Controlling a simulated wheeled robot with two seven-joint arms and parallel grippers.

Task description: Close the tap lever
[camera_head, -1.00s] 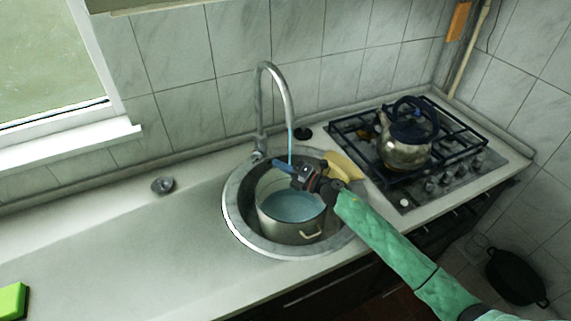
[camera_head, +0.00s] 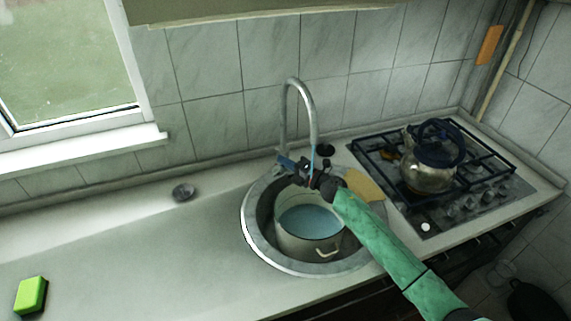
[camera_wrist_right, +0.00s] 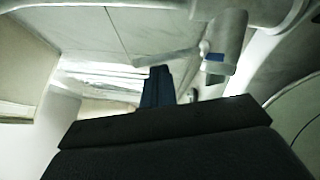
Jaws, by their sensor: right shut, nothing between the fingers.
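The tap (camera_head: 311,112) is a tall grey curved spout at the back of the round sink (camera_head: 249,222). A thin blue water stream (camera_head: 312,160) shows below its outlet, partly behind my right gripper. A pot (camera_head: 293,242) of bluish water stands in the sink. In the right wrist view, a pale cylindrical part, apparently the tap body (camera_wrist_right: 228,38), is right of the blue fingers (camera_wrist_right: 157,86). My left gripper is not in view.
A kettle (camera_head: 428,178) stands on the stove (camera_head: 480,203) to the right. A yellow object (camera_head: 365,184) lies at the sink's right rim. A green sponge (camera_head: 30,296) lies far left. The counter (camera_head: 140,255) left of the sink is mostly clear.

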